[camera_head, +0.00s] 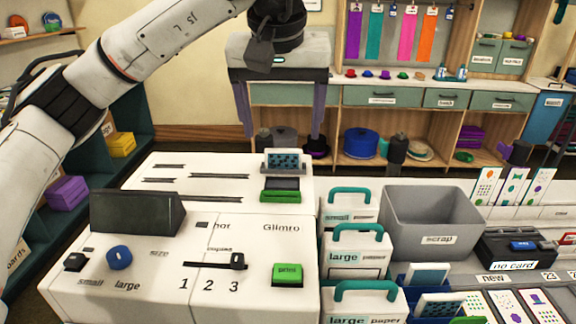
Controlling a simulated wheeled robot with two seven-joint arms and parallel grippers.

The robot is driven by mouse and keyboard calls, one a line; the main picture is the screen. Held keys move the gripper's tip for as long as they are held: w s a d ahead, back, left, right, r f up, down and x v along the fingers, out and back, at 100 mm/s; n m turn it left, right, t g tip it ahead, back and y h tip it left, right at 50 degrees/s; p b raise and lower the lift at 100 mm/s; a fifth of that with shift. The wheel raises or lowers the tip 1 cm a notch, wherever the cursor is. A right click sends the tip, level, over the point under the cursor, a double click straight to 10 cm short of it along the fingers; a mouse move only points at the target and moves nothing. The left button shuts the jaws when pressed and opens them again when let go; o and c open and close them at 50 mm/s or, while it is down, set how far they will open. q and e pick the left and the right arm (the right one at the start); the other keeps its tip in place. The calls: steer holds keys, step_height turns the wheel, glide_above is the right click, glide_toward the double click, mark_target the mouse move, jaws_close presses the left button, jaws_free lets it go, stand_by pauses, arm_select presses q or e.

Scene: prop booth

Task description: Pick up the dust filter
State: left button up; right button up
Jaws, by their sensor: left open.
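A small panel with a dark blue, speckled face and a pale frame, which looks like the dust filter (284,161), stands upright at the back right of the white machine (230,222). A dark slot and a green strip (281,196) lie just in front of it. My left gripper (281,136) is wide open and empty above the filter, pointing down, its two fingers apart to either side. No contact with the filter shows. A similar panel (432,304) stands in a blue bin at the lower right. My right gripper is not in view.
Right of the machine stand several white paper packs with teal handles (358,233) and a grey scrap bin (430,217). The machine front has a dark screen (136,212), a blue knob (119,257) and a green print button (288,275). Shelves line the back wall.

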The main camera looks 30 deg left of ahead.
mark_target(283, 151)
arm_select(q)
steer(key=x, duration=0.6)
steer(key=shift+w+f, duration=0.15)
steer(key=shift+f, duration=0.15)
steer(key=shift+c, duration=0.3)
steer(key=c, duration=0.7)
